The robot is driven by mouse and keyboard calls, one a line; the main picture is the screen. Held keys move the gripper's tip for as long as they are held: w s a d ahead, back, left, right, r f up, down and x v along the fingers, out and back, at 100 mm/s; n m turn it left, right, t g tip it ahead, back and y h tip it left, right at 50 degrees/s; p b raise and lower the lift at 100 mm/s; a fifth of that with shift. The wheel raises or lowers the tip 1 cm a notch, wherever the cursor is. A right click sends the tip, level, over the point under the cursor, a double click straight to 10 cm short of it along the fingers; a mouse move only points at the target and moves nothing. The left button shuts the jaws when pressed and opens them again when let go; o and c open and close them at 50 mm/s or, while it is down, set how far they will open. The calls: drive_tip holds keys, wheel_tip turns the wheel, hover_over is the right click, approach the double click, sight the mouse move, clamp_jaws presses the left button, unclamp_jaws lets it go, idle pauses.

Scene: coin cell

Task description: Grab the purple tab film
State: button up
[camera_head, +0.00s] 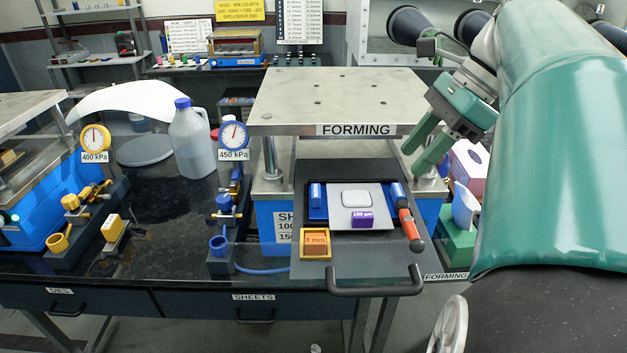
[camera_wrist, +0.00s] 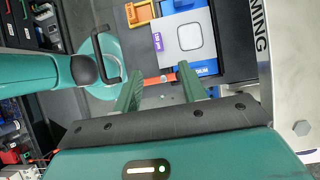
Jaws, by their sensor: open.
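The purple tab film (camera_head: 362,218) is a small purple block with a white label, on the near edge of a light grey plate (camera_head: 343,212). In the wrist view the purple tab film (camera_wrist: 158,41) shows beyond the fingertips, at the plate's left edge. My gripper (camera_head: 413,160) is open and empty, up and to the right of the tab film, beside the forming press. In the wrist view my gripper (camera_wrist: 160,76) has its two green fingers spread apart, with a red-orange handle showing past the tips.
The dark tray (camera_head: 340,250) also holds an orange block (camera_head: 315,242), blue blocks (camera_head: 317,196) and a red-handled tool (camera_head: 408,225). The press's upper plate (camera_head: 335,100) overhangs behind it. A black handle (camera_head: 375,290) sticks out at the tray's front.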

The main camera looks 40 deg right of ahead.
approach(363, 214)
drive_tip(key=x, duration=0.3)
drive_tip(key=shift+w, duration=0.1)
drive_tip(key=shift+a+f, duration=0.15)
drive_tip(key=shift+f, duration=0.3)
drive_tip(key=x, duration=0.3)
drive_tip(key=shift+a+f, duration=0.25)
drive_tip(key=shift+f, duration=0.1)
drive_tip(key=shift+w+a+f, duration=0.15)
drive_tip(key=shift+w+f, duration=0.05)
drive_tip(key=shift+f, duration=0.15)
clamp_jaws()
